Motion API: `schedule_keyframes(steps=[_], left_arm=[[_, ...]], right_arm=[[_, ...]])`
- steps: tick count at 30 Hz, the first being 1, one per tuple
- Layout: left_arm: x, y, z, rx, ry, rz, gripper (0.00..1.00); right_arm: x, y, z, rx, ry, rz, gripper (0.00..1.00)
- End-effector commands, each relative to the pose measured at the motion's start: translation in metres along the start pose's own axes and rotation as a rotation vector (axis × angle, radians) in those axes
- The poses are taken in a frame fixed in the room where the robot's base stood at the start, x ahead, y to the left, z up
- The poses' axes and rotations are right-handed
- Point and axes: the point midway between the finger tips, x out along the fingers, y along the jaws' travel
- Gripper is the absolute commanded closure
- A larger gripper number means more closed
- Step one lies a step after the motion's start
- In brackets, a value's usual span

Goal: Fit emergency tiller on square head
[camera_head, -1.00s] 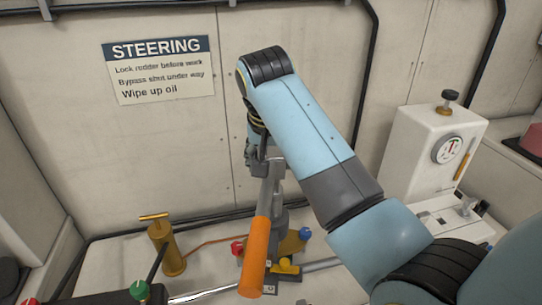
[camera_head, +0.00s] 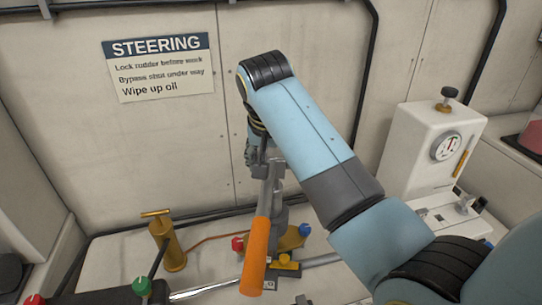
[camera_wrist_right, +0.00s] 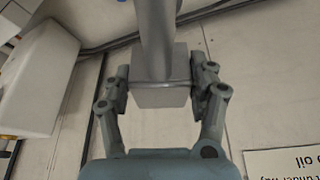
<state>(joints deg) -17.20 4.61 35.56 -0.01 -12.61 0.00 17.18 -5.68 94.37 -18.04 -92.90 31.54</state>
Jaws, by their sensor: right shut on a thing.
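The emergency tiller has an orange grip (camera_head: 256,255) that slants toward me and a grey metal shaft (camera_head: 268,190). My right gripper (camera_head: 264,165) is shut on the grey block at the tiller's upper end. In the right wrist view this block (camera_wrist_right: 160,92) sits between both fingers, with the round grey shaft (camera_wrist_right: 154,35) running away from it. The tiller is in front of a grey upright post (camera_head: 281,215) on the steering gear. I cannot make out the square head, and I cannot tell whether tiller and post touch. My left gripper is not in view.
A brass pump-like fitting (camera_head: 168,243) stands left of the tiller. Red (camera_head: 237,243) and blue (camera_head: 305,230) knobs flank the post. A green knob (camera_head: 142,286) is at lower left. A white gauge box (camera_head: 430,150) stands right. The wall with the STEERING sign (camera_head: 160,68) is behind.

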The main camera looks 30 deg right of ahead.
Motion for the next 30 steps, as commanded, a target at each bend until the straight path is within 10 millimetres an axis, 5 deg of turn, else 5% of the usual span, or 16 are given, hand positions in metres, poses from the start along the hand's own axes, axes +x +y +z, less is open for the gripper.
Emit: schedule_keyframes(steps=[30], left_arm=[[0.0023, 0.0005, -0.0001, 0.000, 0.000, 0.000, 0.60]], right_arm=[[0.0089, -0.0003, 0.0030, 0.001, 0.002, -0.001, 1.00]])
